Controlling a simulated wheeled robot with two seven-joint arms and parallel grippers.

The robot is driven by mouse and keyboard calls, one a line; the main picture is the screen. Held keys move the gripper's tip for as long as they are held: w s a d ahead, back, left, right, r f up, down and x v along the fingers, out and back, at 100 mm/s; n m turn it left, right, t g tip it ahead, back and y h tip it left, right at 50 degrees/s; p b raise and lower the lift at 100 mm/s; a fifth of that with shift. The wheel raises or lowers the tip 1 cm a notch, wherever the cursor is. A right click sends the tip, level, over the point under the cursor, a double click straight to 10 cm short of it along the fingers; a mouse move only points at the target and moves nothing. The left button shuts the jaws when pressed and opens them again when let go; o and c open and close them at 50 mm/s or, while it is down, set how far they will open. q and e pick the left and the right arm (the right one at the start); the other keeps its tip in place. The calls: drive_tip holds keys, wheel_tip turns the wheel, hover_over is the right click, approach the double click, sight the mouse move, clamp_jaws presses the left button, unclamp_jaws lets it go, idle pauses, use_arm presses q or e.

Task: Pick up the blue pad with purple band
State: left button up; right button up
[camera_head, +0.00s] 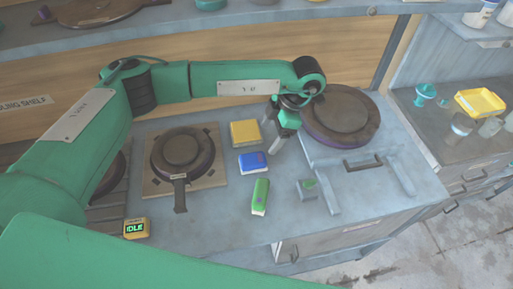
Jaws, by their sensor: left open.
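The blue pad (253,162) lies on the grey worktop, between a yellow block and a green block. Its band is too small to make out clearly. My left gripper (272,146) hangs down from the end of the green arm, just above and to the right of the blue pad. It is open and holds nothing that I can see. Part of it is hidden by its own wrist. My right gripper is not in view.
A yellow block (245,133) lies behind the blue pad and a green block (260,196) in front. A small display reading IDLE (136,228) sits at the front left.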

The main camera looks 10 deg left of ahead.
use_arm(q)
drive_tip(key=f, duration=0.2)
drive_tip(key=p, duration=0.3)
hover_over(253, 158)
drive_tip(key=d, duration=0.2)
wheel_tip(253, 158, down, 5)
drive_tip(key=shift+s+d+r, duration=0.1)
drive_tip(key=shift+r, duration=0.05)
drive_tip(key=shift+p+x, duration=0.8)
drive_tip(key=shift+x, duration=0.35)
drive_tip(key=f, duration=0.1)
drive_tip(key=a+f+p, duration=0.1)
drive_tip(key=f, duration=0.1)
drive_tip(key=shift+w+a+f, duration=0.15)
drive_tip(key=shift+w, duration=0.1)
drive_tip(key=shift+f+p, duration=0.2)
drive_tip(key=shift+p, duration=0.1)
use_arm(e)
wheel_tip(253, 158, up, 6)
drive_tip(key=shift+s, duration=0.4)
use_arm(q)
drive_tip(key=c, duration=1.1)
